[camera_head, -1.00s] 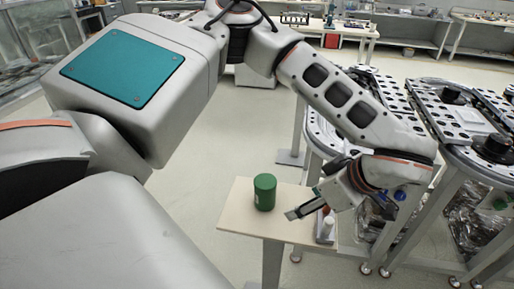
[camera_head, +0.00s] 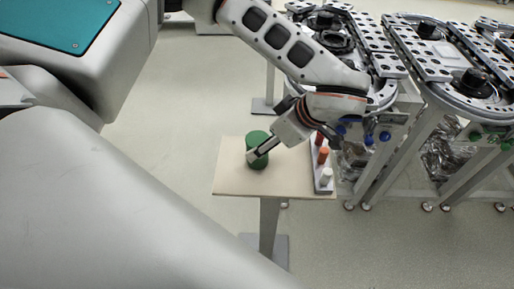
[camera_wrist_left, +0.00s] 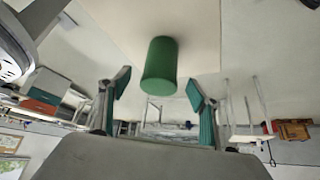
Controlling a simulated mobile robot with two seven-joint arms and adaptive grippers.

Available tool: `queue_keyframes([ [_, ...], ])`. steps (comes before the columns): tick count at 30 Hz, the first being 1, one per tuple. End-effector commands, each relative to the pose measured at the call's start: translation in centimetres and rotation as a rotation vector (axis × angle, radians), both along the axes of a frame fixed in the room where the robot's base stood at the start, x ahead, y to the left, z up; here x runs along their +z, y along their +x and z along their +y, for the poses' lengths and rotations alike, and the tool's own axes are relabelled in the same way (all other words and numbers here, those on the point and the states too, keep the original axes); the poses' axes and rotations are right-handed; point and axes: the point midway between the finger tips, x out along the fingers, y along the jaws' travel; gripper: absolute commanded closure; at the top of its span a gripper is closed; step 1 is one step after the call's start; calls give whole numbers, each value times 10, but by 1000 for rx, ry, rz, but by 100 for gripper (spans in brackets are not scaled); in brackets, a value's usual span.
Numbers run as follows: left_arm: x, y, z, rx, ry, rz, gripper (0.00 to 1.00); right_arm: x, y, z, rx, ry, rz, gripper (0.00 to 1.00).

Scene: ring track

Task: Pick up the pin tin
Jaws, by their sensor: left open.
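The pin tin, a green cylinder (camera_head: 256,137), stands upright on the small beige table (camera_head: 232,180). My left gripper (camera_head: 256,155) reaches in from the right and overlaps the tin in the head view, hiding part of its side. In the left wrist view the tin (camera_wrist_left: 160,62) shows ahead and between the two spread fingers of my left gripper (camera_wrist_left: 158,90). There is a visible gap on each side, and the gripper is open and empty. My right gripper is not in view.
A narrow pale rack (camera_head: 325,184) with red and white pieces stands at the table's right edge, close beside my left gripper. The metal ring track (camera_head: 345,45) on its frame stands behind and to the right. The table's left part is clear.

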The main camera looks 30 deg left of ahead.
Motion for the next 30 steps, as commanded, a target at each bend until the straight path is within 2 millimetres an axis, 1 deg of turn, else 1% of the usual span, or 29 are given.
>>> queue_keyframes([
  [4, -16, -1, 16, 4, 0, 4, 38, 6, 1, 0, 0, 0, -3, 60],
  [6, -25, 0, 20, 2, -1, 3, 38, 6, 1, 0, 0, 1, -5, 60],
  [9, -32, 0, 25, 1, 0, 2, 38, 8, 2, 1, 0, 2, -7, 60],
  [17, -34, 1, 26, 1, 0, 1, 38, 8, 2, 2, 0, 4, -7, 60],
  [20, -34, 1, 26, 1, 0, 1, 61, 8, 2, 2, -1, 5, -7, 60],
  [21, -34, 1, 26, 1, 0, 1, 71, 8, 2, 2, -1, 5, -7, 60],
  [22, -34, 1, 26, 1, 0, 1, 79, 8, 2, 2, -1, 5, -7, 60],
  [23, -34, 1, 26, 1, 0, 1, 82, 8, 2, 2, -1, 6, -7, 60],
  [30, -33, 1, 26, 1, 0, 1, 83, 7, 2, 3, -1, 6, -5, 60],
])
